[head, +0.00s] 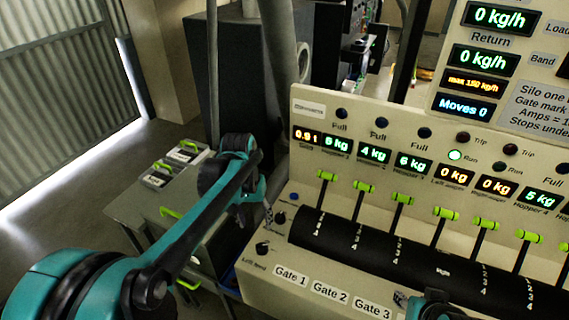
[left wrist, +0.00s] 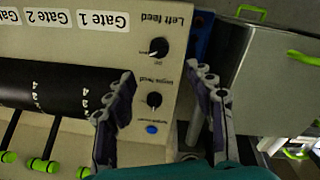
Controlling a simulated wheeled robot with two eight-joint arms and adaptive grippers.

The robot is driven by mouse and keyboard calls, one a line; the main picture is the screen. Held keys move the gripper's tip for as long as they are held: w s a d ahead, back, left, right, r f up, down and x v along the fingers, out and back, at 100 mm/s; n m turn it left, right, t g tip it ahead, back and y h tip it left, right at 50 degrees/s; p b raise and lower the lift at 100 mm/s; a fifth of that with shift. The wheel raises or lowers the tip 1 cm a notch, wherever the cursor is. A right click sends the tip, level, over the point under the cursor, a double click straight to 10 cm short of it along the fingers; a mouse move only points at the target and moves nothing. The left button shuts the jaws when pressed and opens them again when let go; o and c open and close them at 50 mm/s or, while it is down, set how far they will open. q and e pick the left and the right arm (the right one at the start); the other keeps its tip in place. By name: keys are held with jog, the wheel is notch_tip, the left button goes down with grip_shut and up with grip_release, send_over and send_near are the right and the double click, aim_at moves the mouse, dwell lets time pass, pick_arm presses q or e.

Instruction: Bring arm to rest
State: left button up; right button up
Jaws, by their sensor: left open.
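My left arm (head: 205,220) comes in from the lower left of the head view and bends down at the left end of the control panel (head: 330,115). My left gripper (head: 267,213) is near the panel's left-end knobs. In the left wrist view the left gripper (left wrist: 162,76) has its two fingers apart with nothing held between them. The left feed knob (left wrist: 158,47), a second black knob (left wrist: 154,99) and a blue button (left wrist: 152,129) show between the fingers. A teal and black part of my right arm (head: 436,306) shows at the bottom edge; its jaws cannot be made out.
A row of green-handled gate levers (head: 403,198) stands along a black cylinder (head: 390,255). A grey cabinet (head: 150,205) with small cases (head: 178,158) on top is left of the panel. Open floor (head: 60,180) lies farther left.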

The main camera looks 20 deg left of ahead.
pick_arm(q)
jog(key=s+d+m+t, duration=0.1)
jog(key=s+d+t, duration=0.2)
jog(key=s, duration=0.3)
jog(key=s+d+f+m+t+b, duration=0.1)
jog(key=s+d+t, duration=0.1)
jog(key=s, duration=0.3)
jog(key=shift+s+d+t+y+b, duration=0.3)
jog(key=shift+s+d+t+y, duration=0.1)
jog(key=shift+t, duration=0.5)
